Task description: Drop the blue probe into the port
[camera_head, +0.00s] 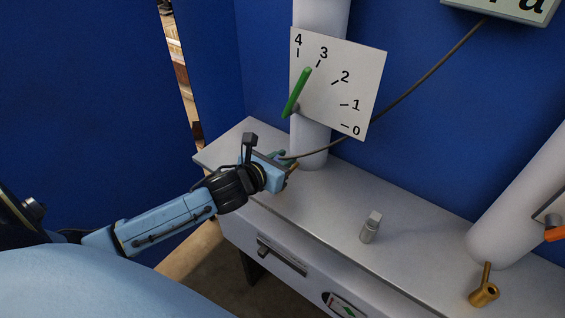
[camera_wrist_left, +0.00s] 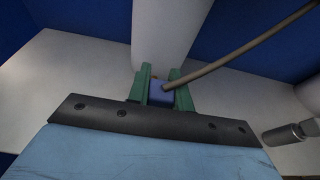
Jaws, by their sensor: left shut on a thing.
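My left gripper (camera_head: 288,163) reaches in from the left and is above the grey bench, by the foot of the left white column (camera_head: 313,150). In the left wrist view its green fingers (camera_wrist_left: 160,88) are shut on the blue probe (camera_wrist_left: 161,97), a small blue block. A cable (camera_wrist_left: 235,47) runs from the probe up to the right; in the head view the cable (camera_head: 425,75) leads to a pale display box (camera_head: 510,8). The probe is mostly hidden in the head view. I cannot make out the port for certain. My right gripper is not in view.
A white dial plate (camera_head: 352,75) with a green pointer (camera_head: 298,92) is on the left column. A small grey metal piece (camera_head: 370,228) and a brass fitting (camera_head: 484,292) stand on the bench (camera_head: 310,205). A second white column (camera_head: 510,210) stands at right. Blue walls (camera_head: 420,130) close the back.

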